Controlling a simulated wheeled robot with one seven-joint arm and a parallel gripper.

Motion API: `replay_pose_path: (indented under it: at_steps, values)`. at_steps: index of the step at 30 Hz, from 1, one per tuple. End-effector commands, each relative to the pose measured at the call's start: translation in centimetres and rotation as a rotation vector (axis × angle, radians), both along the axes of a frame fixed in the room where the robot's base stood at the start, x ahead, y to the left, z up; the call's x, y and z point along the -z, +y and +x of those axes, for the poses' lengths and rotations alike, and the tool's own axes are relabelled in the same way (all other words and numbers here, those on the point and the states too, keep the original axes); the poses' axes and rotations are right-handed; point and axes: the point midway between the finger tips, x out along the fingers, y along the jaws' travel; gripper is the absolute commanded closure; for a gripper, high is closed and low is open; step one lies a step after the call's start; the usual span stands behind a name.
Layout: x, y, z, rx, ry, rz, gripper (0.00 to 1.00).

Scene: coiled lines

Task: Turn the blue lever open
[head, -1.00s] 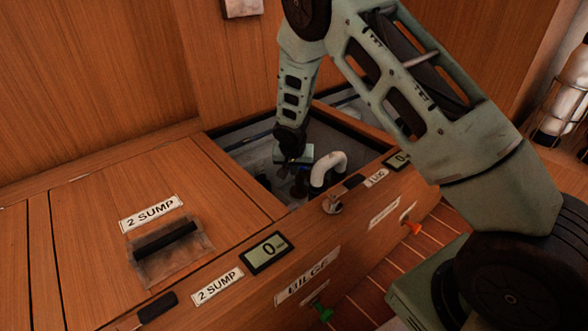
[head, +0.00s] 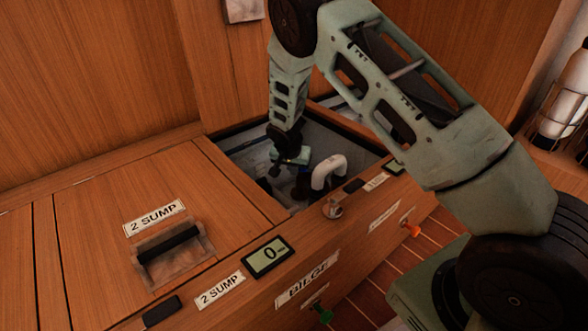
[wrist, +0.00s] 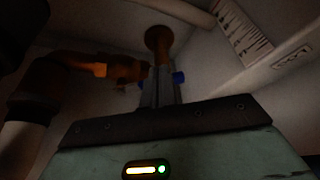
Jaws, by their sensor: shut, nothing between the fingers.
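The blue lever shows in the wrist view (wrist: 178,77) as small blue pieces on both sides of my finger tips, on or just in front of a brownish pipe fitting. My fingers cover its middle, and I cannot tell whether they touch it. My gripper (wrist: 157,75) is shut with nothing between the fingers. In the head view my gripper reaches down into the open bilge compartment, left of a white bent pipe (head: 328,170). A dark blue patch (head: 301,184) shows below it there; the lever's angle is unclear.
The compartment's wooden front edge (head: 290,214) and side walls surround my gripper closely. A closed 2 SUMP hatch (head: 105,205) lies to the left. An orange-brown pipe (wrist: 85,65) runs at the left of the wrist view. A green handle (head: 322,313) and an orange handle (head: 412,230) are on the front panel.

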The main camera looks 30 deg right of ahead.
Motion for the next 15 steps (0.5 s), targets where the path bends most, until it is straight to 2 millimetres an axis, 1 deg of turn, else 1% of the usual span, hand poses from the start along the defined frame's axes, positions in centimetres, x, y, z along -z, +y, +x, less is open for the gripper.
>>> replay_pose_path:
  at_steps: [5,15]
  values:
    - [-0.4,-0.4,1.0,0.119,-0.003,-0.003,1.00]
    - [-0.3,-1.6,2.7,0.401,-0.003,-0.003,1.00]
